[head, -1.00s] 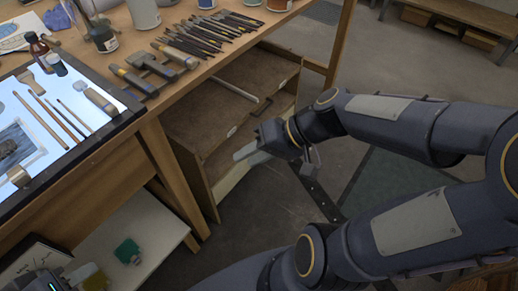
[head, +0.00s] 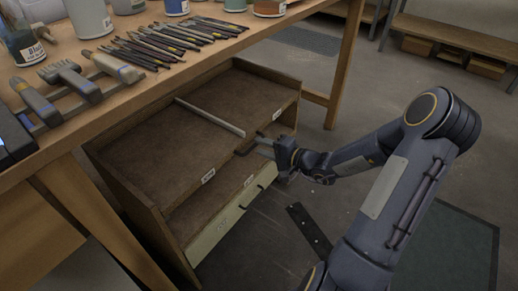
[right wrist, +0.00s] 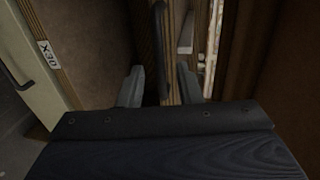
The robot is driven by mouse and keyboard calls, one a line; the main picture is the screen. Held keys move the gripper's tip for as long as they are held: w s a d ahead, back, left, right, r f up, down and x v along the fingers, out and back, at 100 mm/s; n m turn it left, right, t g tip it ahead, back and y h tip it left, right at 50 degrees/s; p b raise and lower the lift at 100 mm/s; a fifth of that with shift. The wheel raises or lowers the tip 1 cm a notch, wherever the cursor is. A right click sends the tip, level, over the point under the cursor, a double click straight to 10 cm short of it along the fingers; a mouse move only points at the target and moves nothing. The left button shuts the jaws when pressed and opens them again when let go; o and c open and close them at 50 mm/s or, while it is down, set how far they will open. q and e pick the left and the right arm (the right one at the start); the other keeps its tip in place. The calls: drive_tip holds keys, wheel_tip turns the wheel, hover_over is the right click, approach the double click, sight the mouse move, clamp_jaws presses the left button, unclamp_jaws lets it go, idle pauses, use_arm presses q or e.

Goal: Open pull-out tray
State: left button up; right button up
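A brown pull-out tray (head: 170,140) sits in the wooden cabinet under the workbench, with white labels and a dark handle (head: 243,150) on its front edge. My right gripper (head: 262,146) is at that handle, at the cabinet's front. In the right wrist view the two grey fingertips (right wrist: 160,88) stand apart on either side of a wooden edge carrying a dark handle (right wrist: 160,45). I see a gap beside the handle; contact is not clear. My left gripper is out of view.
Below the tray is a cream drawer front (head: 222,222) with dark handles. A light bar (head: 210,116) lies across the cabinet's upper part. The bench top (head: 120,95) holds brushes, tools and jars. Floor to the right is mostly clear.

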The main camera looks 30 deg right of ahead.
drive_tip(key=shift+x, duration=1.05)
drive_tip(key=shift+c, duration=0.4)
clamp_jaws()
